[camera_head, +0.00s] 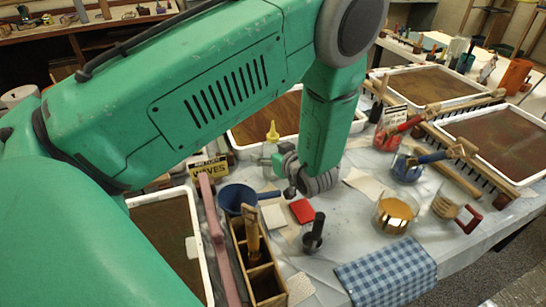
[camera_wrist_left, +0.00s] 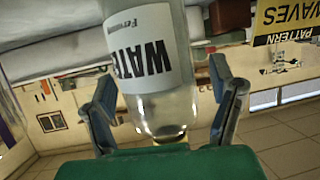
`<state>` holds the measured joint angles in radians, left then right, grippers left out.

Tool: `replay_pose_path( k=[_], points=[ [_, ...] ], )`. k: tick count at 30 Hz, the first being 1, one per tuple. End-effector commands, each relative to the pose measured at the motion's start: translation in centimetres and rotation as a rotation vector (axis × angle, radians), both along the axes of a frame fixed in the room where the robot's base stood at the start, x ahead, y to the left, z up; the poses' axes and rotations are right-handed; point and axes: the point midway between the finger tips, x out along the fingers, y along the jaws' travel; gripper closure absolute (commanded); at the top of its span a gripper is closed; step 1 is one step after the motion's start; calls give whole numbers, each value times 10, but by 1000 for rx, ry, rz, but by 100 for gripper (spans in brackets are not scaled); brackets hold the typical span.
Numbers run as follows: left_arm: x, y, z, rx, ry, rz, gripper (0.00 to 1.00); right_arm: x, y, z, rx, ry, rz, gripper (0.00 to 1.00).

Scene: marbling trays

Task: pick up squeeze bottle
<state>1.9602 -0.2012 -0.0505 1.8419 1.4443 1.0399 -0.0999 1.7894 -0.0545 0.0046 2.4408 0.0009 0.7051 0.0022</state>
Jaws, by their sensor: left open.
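The squeeze bottle (camera_head: 272,133) stands upright on the covered table in the head view, its yellow nozzle showing and its lower body partly hidden by my left wrist. In the left wrist view the clear bottle (camera_wrist_left: 165,108) with a white WATER label appears upside down between the two fingers. My left gripper (camera_head: 278,166) is open around the bottle, with a visible gap at the right finger in the wrist view (camera_wrist_left: 160,75). Contact at the left finger is unclear. My right gripper is not in view.
Marbling trays (camera_head: 428,83) lie at the back and sides.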

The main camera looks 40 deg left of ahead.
Motion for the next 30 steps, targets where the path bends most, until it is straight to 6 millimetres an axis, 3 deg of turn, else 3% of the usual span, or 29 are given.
replay_pose_path(
  k=[3, 7, 20, 30],
  points=[
    [0, -2, 1, 2, -1, -1, 22, 0, 0, 0, 0, 0, 0, 64],
    [0, -3, 2, 3, -1, -1, 62, 0, 0, 0, 0, 0, 0, 64],
    [0, -1, 9, 1, -3, 0, 62, 0, 0, 2, 0, 0, 0, 64],
    [1, -2, 76, 1, -6, 1, 62, 0, 0, 12, 0, 0, 0, 64]
  ],
)
